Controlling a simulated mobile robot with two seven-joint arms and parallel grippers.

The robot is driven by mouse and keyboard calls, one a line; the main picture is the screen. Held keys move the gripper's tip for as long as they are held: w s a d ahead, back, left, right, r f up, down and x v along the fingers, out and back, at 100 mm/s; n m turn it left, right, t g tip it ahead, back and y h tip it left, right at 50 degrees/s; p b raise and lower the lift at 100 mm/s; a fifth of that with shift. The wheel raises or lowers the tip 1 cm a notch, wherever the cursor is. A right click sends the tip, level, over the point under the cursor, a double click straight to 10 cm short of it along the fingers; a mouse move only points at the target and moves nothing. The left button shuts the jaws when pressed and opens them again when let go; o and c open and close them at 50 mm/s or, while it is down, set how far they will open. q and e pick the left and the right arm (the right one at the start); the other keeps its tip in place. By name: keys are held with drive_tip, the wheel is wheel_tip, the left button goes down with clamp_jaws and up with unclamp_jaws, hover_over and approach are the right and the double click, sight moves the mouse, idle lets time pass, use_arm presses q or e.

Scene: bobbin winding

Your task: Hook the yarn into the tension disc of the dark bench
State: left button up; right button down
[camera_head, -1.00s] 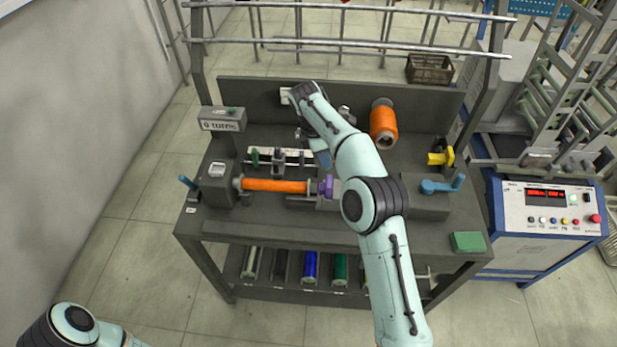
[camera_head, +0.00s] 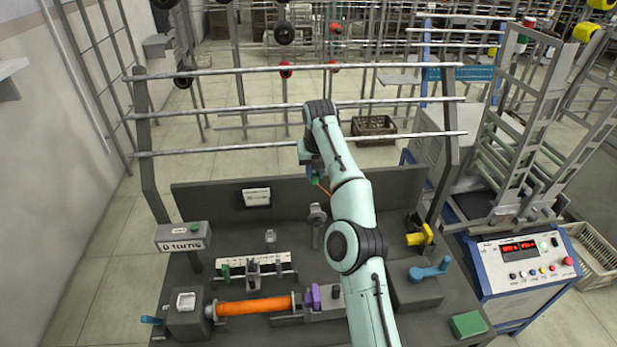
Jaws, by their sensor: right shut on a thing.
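The dark bench (camera_head: 225,265) fills the lower middle of the head view. My right gripper (camera_head: 313,175) is raised above its back panel, partly hidden by my arm. It is shut on the orange yarn (camera_head: 324,189), which shows as a short line running down behind the arm; a small green part shows at the fingertips. A grey round fitting on a stem (camera_head: 317,214), perhaps the tension disc, stands below the gripper, apart from it. The orange yarn package at the back is hidden behind my arm. My left gripper is out of view.
An orange-wound bobbin (camera_head: 254,307) lies at the front beside a purple part (camera_head: 313,296). Yellow (camera_head: 419,236) and blue (camera_head: 430,269) handles stand at the right. Metal rails (camera_head: 220,147) cross behind the bench. A control box (camera_head: 524,256) stands right of it.

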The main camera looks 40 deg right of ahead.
drive_tip(key=shift+s, duration=0.55)
drive_tip(key=shift+w+a+f, duration=0.1)
drive_tip(key=shift+w+f, duration=0.05)
drive_tip(key=shift+f, duration=0.25)
drive_tip(key=x, duration=0.2)
drive_tip(key=s+x, duration=0.1)
drive_tip(key=x, duration=0.2)
drive_tip(key=shift+s+a+f, duration=0.1)
drive_tip(key=shift+s+f, duration=0.05)
drive_tip(key=shift+f, duration=0.4)
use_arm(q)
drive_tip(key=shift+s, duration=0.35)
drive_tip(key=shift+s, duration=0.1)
use_arm(e)
drive_tip(key=shift+f, duration=0.1)
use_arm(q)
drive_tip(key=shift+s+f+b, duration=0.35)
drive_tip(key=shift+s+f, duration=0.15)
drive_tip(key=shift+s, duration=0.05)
use_arm(e)
drive_tip(key=shift+s+a+x, duration=0.1)
drive_tip(key=shift+s+x, duration=0.1)
drive_tip(key=shift+x, duration=0.75)
drive_tip(key=shift+s+a+x, duration=0.15)
drive_tip(key=shift+s+x, duration=0.05)
drive_tip(key=shift+x, duration=0.7)
drive_tip(key=shift+w+a, duration=0.1)
drive_tip(key=shift+w, duration=0.05)
